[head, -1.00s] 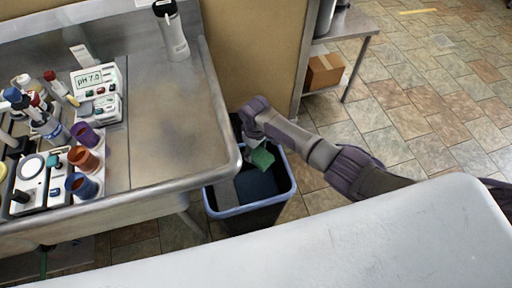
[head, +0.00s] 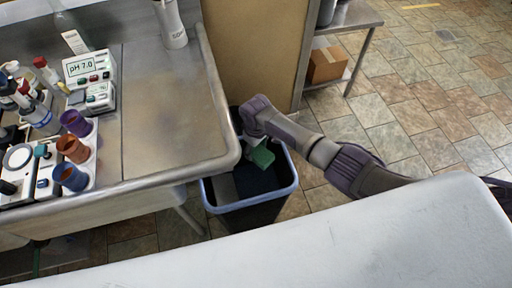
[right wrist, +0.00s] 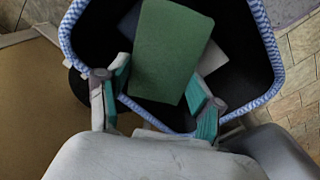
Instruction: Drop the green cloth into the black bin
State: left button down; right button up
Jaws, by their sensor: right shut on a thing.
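The green cloth (head: 263,157) is a flat green rectangle held over the mouth of the black bin. It also shows large in the right wrist view (right wrist: 172,48). The black bin (head: 256,216) has a pale blue rim and stands on the floor beside the bench corner; the right wrist view shows its dark opening and rim (right wrist: 267,42) around the cloth. My right gripper (head: 253,151) is shut on the cloth, with one finger on each side in the right wrist view (right wrist: 158,88). My left gripper is not in view.
A metal bench (head: 175,115) at left carries a pH meter (head: 90,68), coloured cups (head: 72,148) and a bottle (head: 171,25). A pale surface (head: 330,240) crosses the foreground. A shelf with a cardboard box (head: 327,65) stands behind. Tiled floor at right is clear.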

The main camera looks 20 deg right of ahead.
dwell(0.4)
jog(key=o, duration=1.2)
jog(key=shift+r, duration=0.1)
dwell(0.6)
jog(key=shift+r+p, duration=2.95)
jog(key=shift+p, duration=0.3)
jog(key=shift+f, duration=0.15)
